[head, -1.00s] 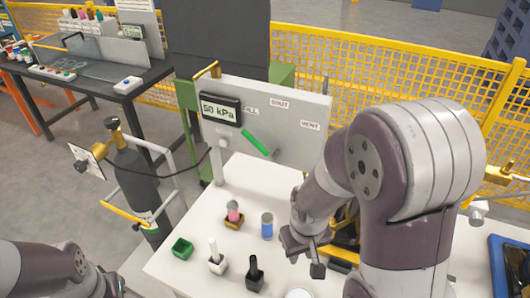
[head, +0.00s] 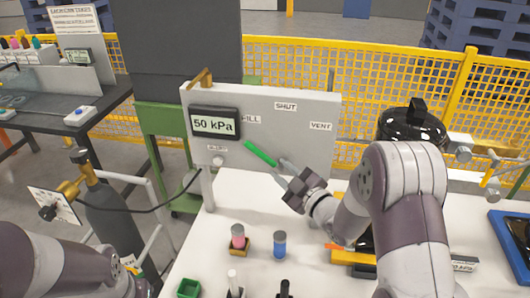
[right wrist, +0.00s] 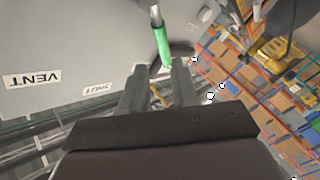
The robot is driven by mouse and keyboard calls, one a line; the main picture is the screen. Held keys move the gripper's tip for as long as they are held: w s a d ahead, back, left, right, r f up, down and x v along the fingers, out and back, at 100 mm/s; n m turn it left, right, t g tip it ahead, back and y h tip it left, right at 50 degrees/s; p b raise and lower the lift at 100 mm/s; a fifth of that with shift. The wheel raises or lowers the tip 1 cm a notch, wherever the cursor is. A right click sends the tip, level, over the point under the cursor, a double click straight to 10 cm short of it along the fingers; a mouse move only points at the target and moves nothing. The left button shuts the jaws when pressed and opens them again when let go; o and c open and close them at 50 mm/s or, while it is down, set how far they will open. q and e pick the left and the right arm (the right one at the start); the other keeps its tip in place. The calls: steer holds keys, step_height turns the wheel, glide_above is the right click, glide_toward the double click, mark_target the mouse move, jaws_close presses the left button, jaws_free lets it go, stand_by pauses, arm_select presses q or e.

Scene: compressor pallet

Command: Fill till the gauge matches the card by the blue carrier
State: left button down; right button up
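The gauge (head: 215,123) on the grey panel (head: 262,100) reads 50 kPa. The panel carries the labels SHUT (head: 285,106), VENT (head: 320,126) and a partly covered FILL (head: 251,119). A green lever handle (head: 260,153) slants down to the right below them. My right gripper (head: 283,170) is open at the handle's lower right end. In the right wrist view the green handle (right wrist: 163,48) lies just beyond the gap between the spread fingertips (right wrist: 158,72). My left arm is at lower left; its finger state is unclear. I cannot make out a card by a blue carrier.
On the white table stand a pink-topped jar in a yellow holder (head: 238,240), a blue cylinder (head: 280,244) and a green box (head: 188,288). A dark gas bottle (head: 110,215) with a hose stands left. A blue tray (head: 512,238) is at right.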

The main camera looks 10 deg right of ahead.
mark_target(262, 156)
steer(key=x, duration=0.5)
steer(key=p+x, duration=0.1)
steer(key=x, duration=0.3)
steer(key=shift+w+a+f, duration=0.1)
steer(key=shift+w+a, duration=0.15)
steer(key=shift+a, duration=0.15)
steer(key=shift+s, duration=0.1)
jaws_close()
